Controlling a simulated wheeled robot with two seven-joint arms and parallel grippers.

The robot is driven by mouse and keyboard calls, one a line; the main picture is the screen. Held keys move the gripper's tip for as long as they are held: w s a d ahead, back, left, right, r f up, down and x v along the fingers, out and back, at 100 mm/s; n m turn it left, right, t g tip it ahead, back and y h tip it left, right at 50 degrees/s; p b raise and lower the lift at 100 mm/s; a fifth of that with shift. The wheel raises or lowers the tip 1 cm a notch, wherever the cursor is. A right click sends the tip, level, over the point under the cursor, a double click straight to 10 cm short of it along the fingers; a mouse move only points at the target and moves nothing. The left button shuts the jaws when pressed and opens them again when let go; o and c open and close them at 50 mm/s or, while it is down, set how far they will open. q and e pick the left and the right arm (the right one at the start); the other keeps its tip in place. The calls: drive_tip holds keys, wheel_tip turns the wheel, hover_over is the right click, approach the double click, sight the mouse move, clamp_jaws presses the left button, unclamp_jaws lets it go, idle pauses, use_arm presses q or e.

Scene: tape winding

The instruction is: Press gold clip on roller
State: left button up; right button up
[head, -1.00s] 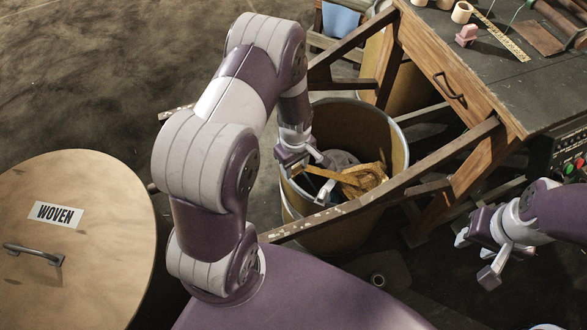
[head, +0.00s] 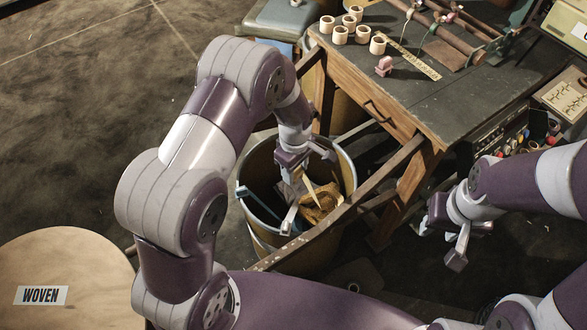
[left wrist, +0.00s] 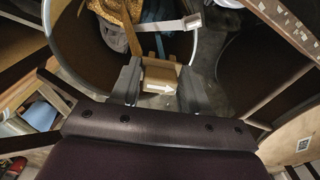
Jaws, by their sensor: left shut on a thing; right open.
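My left gripper (head: 306,184) hangs over the open barrel. In the left wrist view, its fingers (left wrist: 160,86) are shut on a tan block (left wrist: 158,72) with a white arrow on it. In the head view a thin tan strip (head: 311,188) shows between the fingers. I cannot tell whether the held thing is the gold clip, and I cannot pick out a gold clip elsewhere. Long brown rollers (head: 440,45) lie at the back of the workbench; which one is meant is unclear. My right gripper (head: 443,240) is open and empty, in front of the bench.
The barrel (head: 243,205) holds mustard cloth (head: 322,207) and other scraps. The workbench (head: 440,98) carries several pale tape cores (head: 340,35), a pink block (head: 384,66) and a yellow ruler. A wooden rail crosses in front of the barrel. A round lid marked WOVEN (head: 60,265) is lower left.

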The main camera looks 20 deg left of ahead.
use_arm(q)
wheel_tip(320, 180, up, 4)
drive_tip(key=shift+f+p, duration=0.15)
drive_tip(key=shift+p, duration=0.85)
drive_tip(key=shift+f, duration=0.2)
use_arm(e)
wheel_tip(320, 180, up, 3)
drive_tip(key=shift+r, duration=0.1)
use_arm(q)
drive_tip(key=n+p, duration=0.1)
drive_tip(key=n, duration=0.2)
drive_tip(key=shift+r, duration=0.2)
drive_tip(key=n+p, duration=0.1)
drive_tip(key=n, duration=0.4)
drive_tip(key=shift+p, duration=0.3)
drive_tip(key=n+p, duration=0.1)
drive_tip(key=n, duration=0.7)
drive_tip(key=shift+f, duration=0.2)
use_arm(e)
wheel_tip(320, 180, up, 4)
drive_tip(key=shift+r, duration=0.1)
